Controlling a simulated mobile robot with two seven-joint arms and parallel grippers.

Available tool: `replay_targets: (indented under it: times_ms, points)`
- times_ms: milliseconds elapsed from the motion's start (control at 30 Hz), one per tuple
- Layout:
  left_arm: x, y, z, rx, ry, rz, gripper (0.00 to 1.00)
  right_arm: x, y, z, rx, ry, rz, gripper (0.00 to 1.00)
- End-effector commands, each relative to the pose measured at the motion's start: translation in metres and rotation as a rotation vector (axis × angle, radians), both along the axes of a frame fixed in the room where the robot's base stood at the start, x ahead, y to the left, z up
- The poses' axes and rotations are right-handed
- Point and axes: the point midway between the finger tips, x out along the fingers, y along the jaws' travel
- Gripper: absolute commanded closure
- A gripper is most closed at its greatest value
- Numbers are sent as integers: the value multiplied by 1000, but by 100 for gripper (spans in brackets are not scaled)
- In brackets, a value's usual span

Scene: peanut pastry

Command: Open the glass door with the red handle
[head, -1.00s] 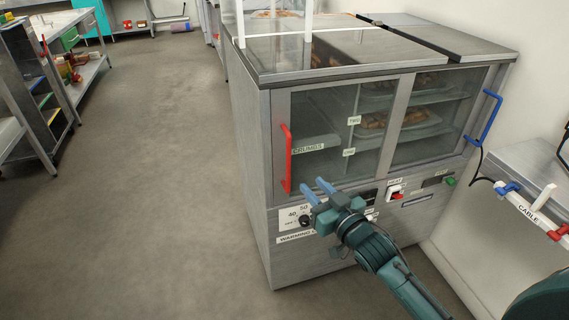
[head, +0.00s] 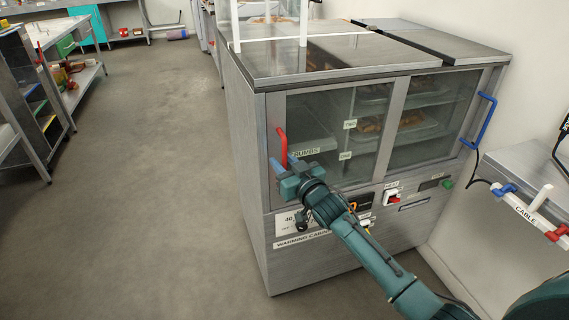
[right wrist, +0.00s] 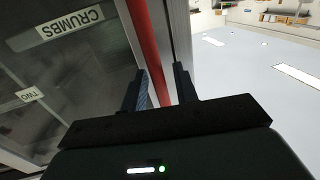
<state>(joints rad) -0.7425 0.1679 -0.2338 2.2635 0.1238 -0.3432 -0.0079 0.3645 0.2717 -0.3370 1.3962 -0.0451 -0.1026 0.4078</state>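The glass door (head: 316,112) with the red handle is the left door of the steel warming cabinet and looks closed. Its upright red handle (head: 282,140) is at the door's left edge. My right gripper (head: 282,160) is at the lower part of the handle. In the right wrist view, the red handle (right wrist: 146,40) runs down between the two open fingertips (right wrist: 162,80), closer to the left finger. The fingers do not look clamped on it. The handle's lower end is hidden behind the gripper. My left gripper is not in view.
A second glass door (head: 432,118) with a blue handle (head: 479,121) is at right. Knobs and a red switch (head: 392,198) sit below the doors. A steel counter (head: 525,165) stands at far right. The floor (head: 150,200) left of the cabinet is clear.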

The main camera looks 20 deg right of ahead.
Motion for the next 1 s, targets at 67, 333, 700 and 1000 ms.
replay_targets:
  times_ms: [67,333,700,1000]
  points:
    - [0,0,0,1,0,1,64,0,0,0,0,0,0,70]
    - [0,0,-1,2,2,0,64,0,0,0,0,-1,0,88]
    - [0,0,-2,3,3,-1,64,0,0,0,0,-1,0,100]
    - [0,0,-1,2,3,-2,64,0,-5,0,-2,0,-1,100]
